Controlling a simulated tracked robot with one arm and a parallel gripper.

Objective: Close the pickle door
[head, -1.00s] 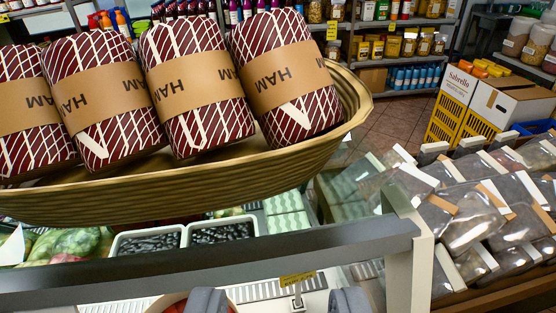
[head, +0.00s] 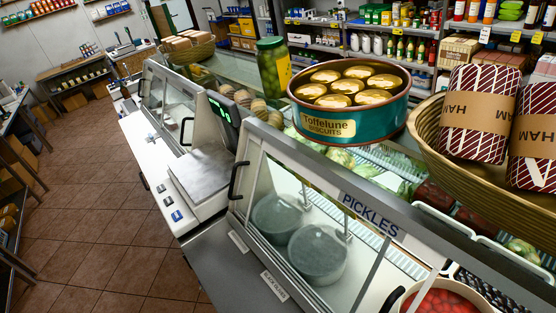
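The counter case marked PICKLES (head: 371,214) runs along the lower middle of the head view. A framed glass panel (head: 362,258) leans below that sign, and two grey-lidded round tubs (head: 318,254) show behind it. A black handle (head: 238,181) is at the panel's left edge, and another black handle (head: 392,301) is near its lower right. A tub of red contents (head: 447,302) at the bottom right shows without clear glass over it. I cannot tell how far the door stands open. My gripper is not in view.
A biscuit tin (head: 352,100), a pickle jar (head: 272,65) and a basket (head: 425,135) of ham packs (head: 477,112) stand on top of the case. A scale (head: 198,172) is to the left. Tiled floor (head: 110,235) is free at the left.

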